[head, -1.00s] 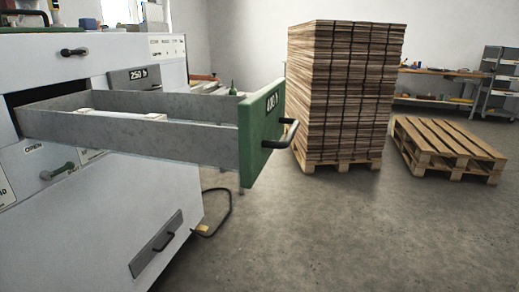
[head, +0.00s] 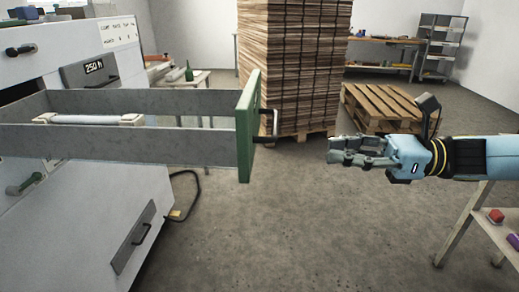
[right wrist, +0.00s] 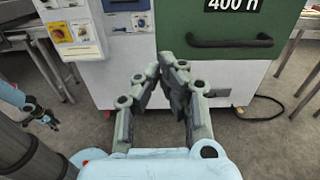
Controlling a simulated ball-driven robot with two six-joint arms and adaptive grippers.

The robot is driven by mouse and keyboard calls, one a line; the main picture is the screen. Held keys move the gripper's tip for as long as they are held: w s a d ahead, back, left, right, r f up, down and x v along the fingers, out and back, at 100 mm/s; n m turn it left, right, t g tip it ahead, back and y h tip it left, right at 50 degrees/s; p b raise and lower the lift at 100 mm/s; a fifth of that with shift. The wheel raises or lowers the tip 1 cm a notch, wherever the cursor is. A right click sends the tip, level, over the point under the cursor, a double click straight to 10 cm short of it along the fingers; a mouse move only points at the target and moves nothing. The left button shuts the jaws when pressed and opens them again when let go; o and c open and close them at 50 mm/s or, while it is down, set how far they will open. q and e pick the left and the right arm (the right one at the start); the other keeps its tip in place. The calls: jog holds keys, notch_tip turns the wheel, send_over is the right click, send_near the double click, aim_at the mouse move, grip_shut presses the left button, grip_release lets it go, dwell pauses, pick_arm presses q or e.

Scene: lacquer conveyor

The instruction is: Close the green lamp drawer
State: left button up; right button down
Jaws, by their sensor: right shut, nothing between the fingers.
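The green lamp drawer stands pulled far out of the white machine, with grey side walls and a green front (head: 244,135). Its dark handle (head: 270,124) faces right. A pale tube with whitish end blocks (head: 88,120) lies inside. In the right wrist view the green front (right wrist: 222,65) carries a "400 h" label and a dark handle (right wrist: 230,42). My right gripper (head: 332,151) is shut and empty, right of the handle with a clear gap. It also shows in the right wrist view (right wrist: 160,72). My left gripper (right wrist: 40,116) is small there at the left edge; its jaw state is unclear.
A tall board stack (head: 290,65) and a wooden pallet (head: 385,105) stand behind. A low table (head: 500,225) is at the right. The floor between is open.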

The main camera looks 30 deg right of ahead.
aim_at(249, 150)
jog(key=b+x, duration=0.6)
jog(key=x, duration=0.5)
jog(key=shift+b, duration=0.3)
jog(key=shift+x, duration=0.85)
jog(key=shift+d, duration=0.1)
